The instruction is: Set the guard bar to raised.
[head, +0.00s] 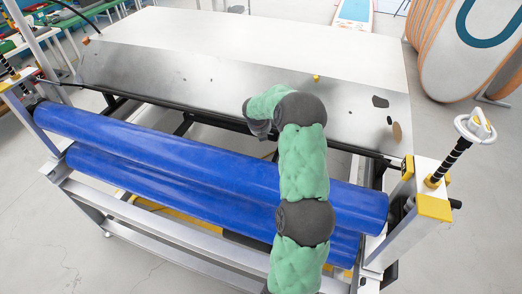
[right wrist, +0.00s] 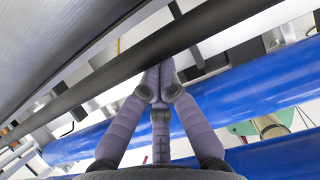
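The guard bar (head: 350,149) is a thin dark bar running along the front edge of the metal table, behind the blue rollers. In the right wrist view the dark bar (right wrist: 90,98) crosses diagonally. My right gripper (right wrist: 160,70) has purple fingers drawn together, with the tips at the lower edge of the bar. Whether they touch it I cannot tell. In the head view my green and grey right arm reaches up over the rollers and hides this gripper and part of the bar. My left gripper is not in view.
Two blue rollers (head: 150,137) span the frame in front of the table (head: 230,85). A post with a yellow cap and a white-topped handle (head: 472,126) stands at the right end. Boards (head: 460,50) stand at the back right. Grey floor lies around the machine.

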